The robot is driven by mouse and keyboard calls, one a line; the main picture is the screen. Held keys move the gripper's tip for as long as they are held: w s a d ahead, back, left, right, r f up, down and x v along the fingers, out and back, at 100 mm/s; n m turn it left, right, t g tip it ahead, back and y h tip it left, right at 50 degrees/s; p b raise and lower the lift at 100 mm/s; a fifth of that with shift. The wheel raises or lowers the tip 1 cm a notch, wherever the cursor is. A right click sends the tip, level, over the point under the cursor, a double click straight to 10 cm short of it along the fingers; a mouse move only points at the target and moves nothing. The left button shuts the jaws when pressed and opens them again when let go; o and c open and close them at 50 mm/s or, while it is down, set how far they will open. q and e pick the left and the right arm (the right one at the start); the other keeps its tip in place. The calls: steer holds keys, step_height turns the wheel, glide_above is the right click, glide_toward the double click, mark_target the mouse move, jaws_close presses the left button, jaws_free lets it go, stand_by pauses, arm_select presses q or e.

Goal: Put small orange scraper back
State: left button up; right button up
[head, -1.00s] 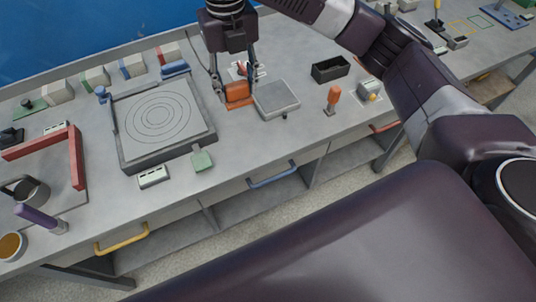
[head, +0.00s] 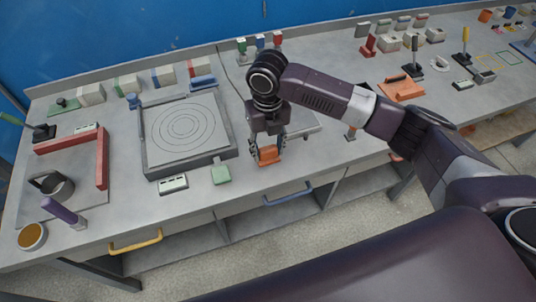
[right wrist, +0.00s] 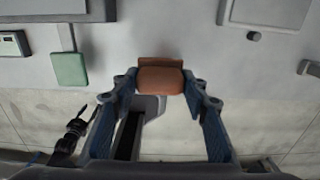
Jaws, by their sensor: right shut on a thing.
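The small orange scraper (head: 267,154) is in my right gripper (head: 266,150), near the front edge of the bench, to the right of the green block. In the right wrist view the scraper (right wrist: 160,80) sits between the two fingertips of the right gripper (right wrist: 162,88), with its flat edge pointing away from the palm. The gripper is shut on it. I cannot tell whether the scraper touches the bench top. My left gripper is not in view.
A square turntable frame (head: 190,166) stands left of the gripper, with the green block (head: 221,174) in front. A grey flat-topped device (head: 308,130) is partly hidden behind my right arm. A larger orange tool (head: 402,89) lies farther right. Drawer handles (head: 288,196) line the front.

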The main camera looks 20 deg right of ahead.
mark_target(268, 157)
step_height(268, 157, down, 3)
steer(key=shift+r+p, duration=0.1)
steer(key=shift+p, duration=0.2)
steer(key=shift+f, duration=0.5)
steer(key=o, duration=1.1)
steer(key=shift+f, duration=0.1)
step_height(268, 157, up, 11)
steer(key=b, duration=0.3)
steer(key=shift+r, duration=0.65)
